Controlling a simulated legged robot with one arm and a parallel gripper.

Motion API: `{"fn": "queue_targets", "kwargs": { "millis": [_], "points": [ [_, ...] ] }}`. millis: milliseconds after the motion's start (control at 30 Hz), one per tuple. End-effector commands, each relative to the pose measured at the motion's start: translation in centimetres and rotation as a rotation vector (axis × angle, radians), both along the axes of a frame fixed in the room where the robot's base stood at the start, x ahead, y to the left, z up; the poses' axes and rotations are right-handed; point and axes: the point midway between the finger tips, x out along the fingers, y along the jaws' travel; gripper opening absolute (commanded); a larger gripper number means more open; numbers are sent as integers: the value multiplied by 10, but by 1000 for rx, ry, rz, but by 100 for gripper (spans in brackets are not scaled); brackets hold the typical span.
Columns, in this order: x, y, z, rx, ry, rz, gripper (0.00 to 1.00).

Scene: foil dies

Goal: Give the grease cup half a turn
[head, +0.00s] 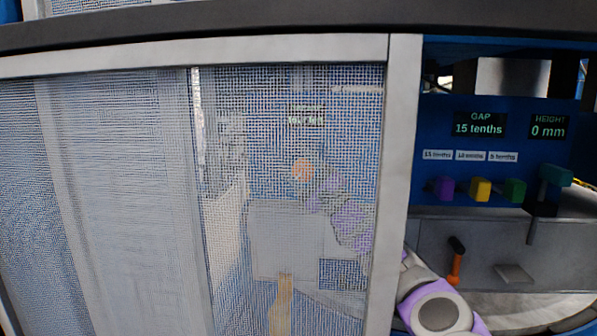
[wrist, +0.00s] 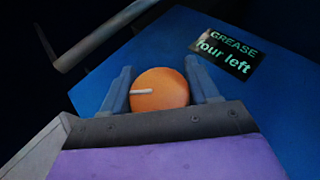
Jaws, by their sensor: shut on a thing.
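The grease cup (wrist: 160,91) is a round orange knob with a pale line mark, seen in the wrist view on a blue panel. The mark points to the left. My gripper (wrist: 162,85) has one grey finger on each side of the cup and is shut on it. A display (wrist: 229,52) beside it reads "GREASE" and "four left". In the head view the cup (head: 303,170) shows as a blurred orange spot behind mesh. My gripper (head: 318,198) is faint next to it, and its fingers cannot be made out there.
A mesh guard (head: 110,200) with grey frame posts covers the left and middle of the head view. To the right are a "GAP 15 tenths" display (head: 479,124), a "HEIGHT 0 mm" display (head: 548,126), purple, yellow and green blocks, and an orange-handled lever (head: 456,262).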

Motion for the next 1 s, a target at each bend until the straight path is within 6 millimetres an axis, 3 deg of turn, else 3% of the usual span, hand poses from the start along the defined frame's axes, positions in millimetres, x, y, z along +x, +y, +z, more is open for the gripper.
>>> {"fn": "queue_targets", "kwargs": {
  "millis": [433,467,600,667,1000],
  "points": [
    [0,0,1,11,1,-1,29],
    [0,0,1,11,1,-1,62],
    [0,0,1,12,-1,-1,76],
    [-1,0,2,11,-2,0,80],
    [-4,-5,-1,13,-1,-1,80]
  ]
}}
